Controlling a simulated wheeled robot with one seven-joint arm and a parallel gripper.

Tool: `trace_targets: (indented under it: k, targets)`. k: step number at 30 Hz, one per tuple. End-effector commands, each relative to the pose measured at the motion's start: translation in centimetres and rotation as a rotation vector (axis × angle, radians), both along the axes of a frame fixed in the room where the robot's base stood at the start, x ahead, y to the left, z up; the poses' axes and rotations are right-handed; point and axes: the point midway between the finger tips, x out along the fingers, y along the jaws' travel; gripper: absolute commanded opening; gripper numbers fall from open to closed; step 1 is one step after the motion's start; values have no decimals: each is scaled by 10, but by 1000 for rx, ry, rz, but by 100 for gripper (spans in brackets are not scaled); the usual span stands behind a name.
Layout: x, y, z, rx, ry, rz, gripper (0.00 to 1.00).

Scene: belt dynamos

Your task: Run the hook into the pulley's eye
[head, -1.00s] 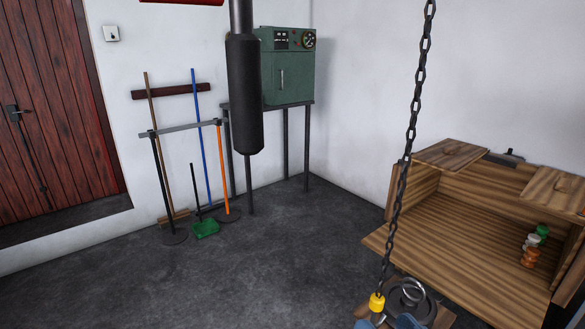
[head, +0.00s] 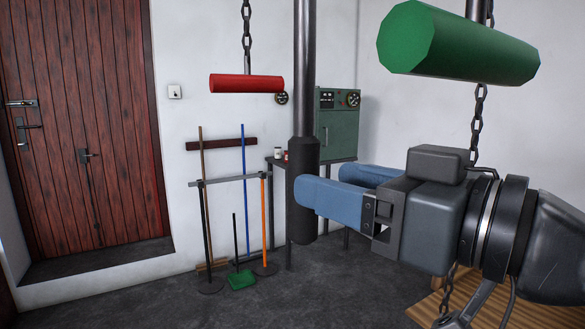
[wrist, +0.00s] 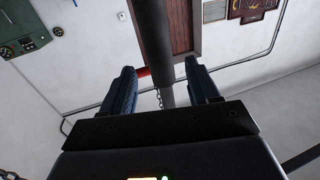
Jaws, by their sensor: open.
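My gripper (head: 322,184) is raised in the head view, with blue fingers spread and nothing held. Its near finger overlaps the dark post in the picture. In the wrist view the fingers (wrist: 158,82) stand apart, with the post in line with the gap; I cannot tell whether it lies between them. A dark chain (head: 477,125) hangs behind the gripper and shows again below it (head: 447,293). A grey metal piece (head: 470,308) is cut off at the bottom edge; I cannot tell whether it is the hook. The pulley and its eye are not discernible now.
A red bar (head: 246,83) hangs on a chain, and a large green bar (head: 455,43) hangs above my gripper. A green cabinet (head: 337,125), brooms and a wooden door (head: 80,110) are behind. Wood (head: 428,308) shows at the lower right.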

Motion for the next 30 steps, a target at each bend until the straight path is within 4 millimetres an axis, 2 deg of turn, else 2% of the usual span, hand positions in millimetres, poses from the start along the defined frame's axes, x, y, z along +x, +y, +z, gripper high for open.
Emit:
trace_targets:
  k: [12,18,25,30]
  targets:
    - [39,45,1,1,2,2,60]
    - [46,53,-1,0,1,-1,60]
    - [46,54,-1,1,1,-1,60]
    - [46,54,-1,1,1,-1,45]
